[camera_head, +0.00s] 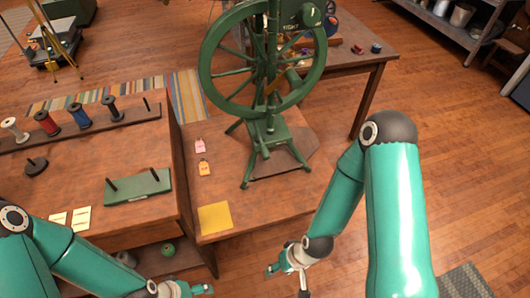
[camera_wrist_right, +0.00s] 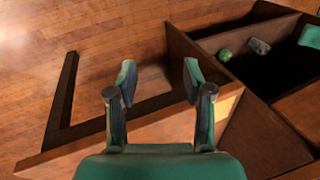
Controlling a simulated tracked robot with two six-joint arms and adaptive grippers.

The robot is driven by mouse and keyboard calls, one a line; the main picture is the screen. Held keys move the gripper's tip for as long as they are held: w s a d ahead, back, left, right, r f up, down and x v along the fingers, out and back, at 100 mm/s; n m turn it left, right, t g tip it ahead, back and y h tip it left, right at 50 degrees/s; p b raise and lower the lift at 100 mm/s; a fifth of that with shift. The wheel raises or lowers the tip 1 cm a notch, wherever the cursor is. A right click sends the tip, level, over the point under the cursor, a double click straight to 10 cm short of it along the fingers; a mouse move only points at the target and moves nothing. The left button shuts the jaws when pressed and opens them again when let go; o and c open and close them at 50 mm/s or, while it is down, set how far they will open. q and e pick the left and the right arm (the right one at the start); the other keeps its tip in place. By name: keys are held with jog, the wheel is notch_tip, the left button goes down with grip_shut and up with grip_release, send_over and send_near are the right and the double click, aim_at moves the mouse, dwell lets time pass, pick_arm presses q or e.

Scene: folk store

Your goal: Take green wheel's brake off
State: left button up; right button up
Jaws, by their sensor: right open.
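The green spinning wheel (camera_head: 204,72) stands upright on a low wooden table (camera_head: 232,180) at the upper middle of the head view. A small brown part (camera_head: 275,86) shows against its lower rim; I cannot tell whether this is the brake. My right gripper (camera_head: 285,268) is below and right of the table's front edge, well apart from the wheel. In the right wrist view, my right gripper (camera_wrist_right: 159,78) is open and empty, with wood floor and a table edge beyond it. My left gripper (camera_head: 190,290) is at the bottom edge, partly cut off, far from the wheel.
A left table holds several thread spools (camera_head: 80,116) on a rack and a green pegged board (camera_head: 138,186). Pink (camera_head: 200,146) and orange (camera_head: 204,168) tags and a yellow sheet (camera_head: 214,217) lie before the wheel. Another table (camera_head: 345,62) stands behind.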

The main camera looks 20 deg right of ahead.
jog(key=w+d+n+t, duration=0.1)
jog(key=w+d, duration=0.1)
jog(key=n+t+h+b, duration=0.3)
jog(key=t+b, duration=1.3)
jog(key=b, duration=2.2)
send_near(267, 159)
jog(key=s+m+h, duration=0.1)
jog(key=s, duration=0.5)
jog(key=w+p, duration=0.2)
jog(key=w, duration=0.6)
jog(key=w+p, duration=0.3)
jog(key=w, duration=0.6)
jog(key=shift+w+a+p, duration=0.2)
jog(key=shift+p, duration=0.1)
